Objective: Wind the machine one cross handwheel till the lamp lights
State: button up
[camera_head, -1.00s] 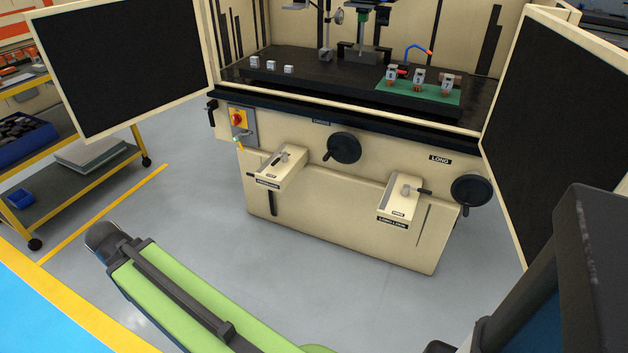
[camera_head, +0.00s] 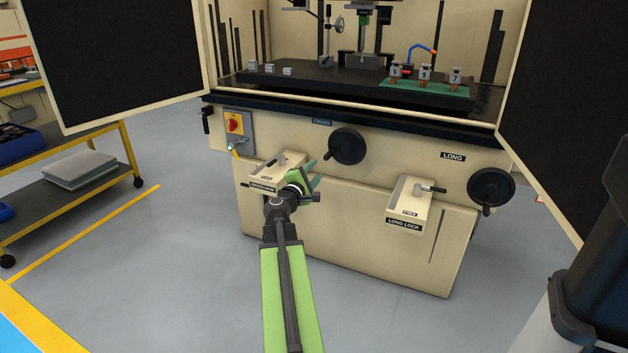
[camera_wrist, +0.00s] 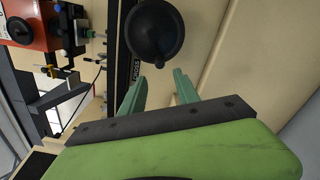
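The cross handwheel (camera_head: 347,146) is a black round wheel on the machine's cream front, right of the CROSS label (camera_head: 322,122). A small handle points down-left from it. In the wrist view the wheel (camera_wrist: 156,32) is just beyond my fingertips. My gripper (camera_head: 308,176) has green fingers and is in front of the machine, below and left of the wheel. The wrist view shows my gripper (camera_wrist: 160,80) open, its fingers apart and empty, not touching the wheel. A small pale-green spot (camera_head: 230,147) shows on the switch panel; I cannot tell whether it is a lit lamp.
A cross lock box (camera_head: 280,170) juts out beside my gripper. The LONG LOCK box (camera_head: 408,205) and long handwheel (camera_head: 491,186) are to the right. Black-panelled doors stand open on both sides. A shelf trolley (camera_head: 75,175) is at left. Grey floor is clear in front.

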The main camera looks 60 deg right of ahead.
aim_at(325, 159)
jog(key=shift+w+d, duration=0.15)
jog(key=shift+d, duration=2.15)
jog(key=shift+w+d, duration=0.15)
jog(key=shift+d, duration=2.1)
jog(key=shift+d, duration=0.1)
jog(key=shift+d, duration=0.3)
jog(key=shift+c, duration=0.5)
grip_shut()
jog(key=shift+w+a, duration=0.1)
